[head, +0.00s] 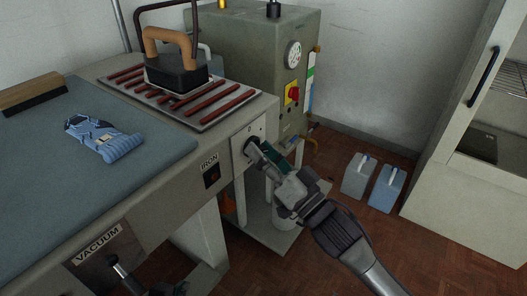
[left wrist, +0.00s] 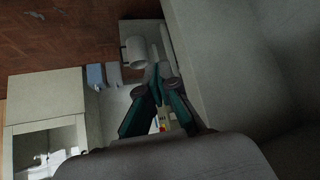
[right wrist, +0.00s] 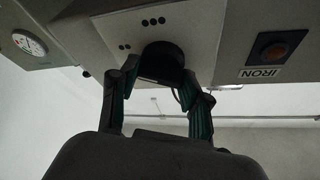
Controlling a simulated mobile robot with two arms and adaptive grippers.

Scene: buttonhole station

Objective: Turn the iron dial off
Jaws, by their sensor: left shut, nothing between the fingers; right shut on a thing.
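The iron dial is a round black knob (right wrist: 163,62) on a pale plate with black dots. In the head view the plate (head: 258,128) is on the table's right end. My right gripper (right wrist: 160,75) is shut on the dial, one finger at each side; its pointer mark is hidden. Beside it is the panel marked IRON with a lamp (right wrist: 275,49), which looks dull orange here and dark red in the head view (head: 211,174). The iron (head: 178,75) stands on its rack. My left gripper (left wrist: 158,82) is shut and empty, away from the dial.
A folded blue striped shirt (head: 104,137) and a brush (head: 36,93) lie on the blue table top (head: 50,190). A grey-green machine (head: 250,60) with a gauge and red switch stands behind. Two jugs (head: 373,180) stand on the floor before a cabinet (head: 465,190).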

